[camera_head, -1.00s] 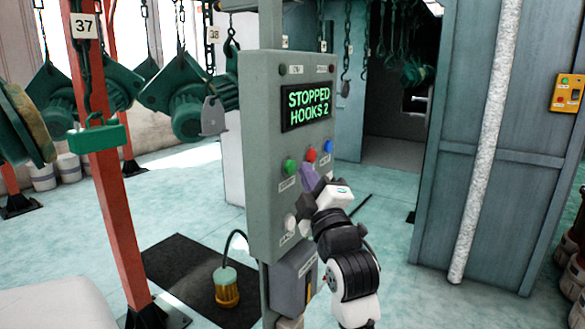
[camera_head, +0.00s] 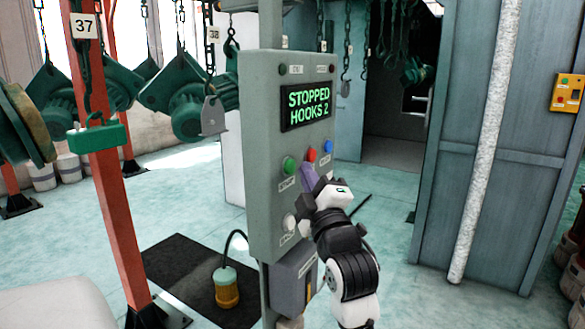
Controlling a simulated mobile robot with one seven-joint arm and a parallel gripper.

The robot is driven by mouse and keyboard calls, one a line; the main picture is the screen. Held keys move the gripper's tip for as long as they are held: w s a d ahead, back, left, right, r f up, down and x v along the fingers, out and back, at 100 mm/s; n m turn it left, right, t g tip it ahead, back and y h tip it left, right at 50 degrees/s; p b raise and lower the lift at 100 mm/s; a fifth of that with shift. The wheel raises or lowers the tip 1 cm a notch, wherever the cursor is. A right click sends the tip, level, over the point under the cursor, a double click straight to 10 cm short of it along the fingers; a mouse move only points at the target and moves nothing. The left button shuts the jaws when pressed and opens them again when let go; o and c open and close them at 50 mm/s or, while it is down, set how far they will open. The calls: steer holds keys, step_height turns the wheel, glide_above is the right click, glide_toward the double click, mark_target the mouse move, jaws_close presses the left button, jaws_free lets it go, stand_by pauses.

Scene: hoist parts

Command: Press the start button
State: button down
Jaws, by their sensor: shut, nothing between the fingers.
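The grey control panel (camera_head: 262,150) stands upright in the middle. Its green-lit display (camera_head: 308,106) reads "STOPPED HOOKS 2". A green button (camera_head: 289,166) sits at the left below the display, with a red button (camera_head: 311,154) and a blue button (camera_head: 328,146) to its right. A white knob or button (camera_head: 289,222) is lower down. The labels are too small to read, so I cannot tell by label which button is start. My gripper (camera_head: 309,182) is shut, its purple-grey fingers just below and right of the green button. I cannot tell whether it touches the panel.
Green hoist parts (camera_head: 188,100) hang from chains at the left, near a red post (camera_head: 112,200) marked 37. A pendant (camera_head: 226,286) with a yellow lower end is beside the panel base. A yellow switch box (camera_head: 567,93) is on the far right.

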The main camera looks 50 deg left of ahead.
steer(key=shift+s+a, duration=0.1)
steer(key=shift+a, duration=0.3)
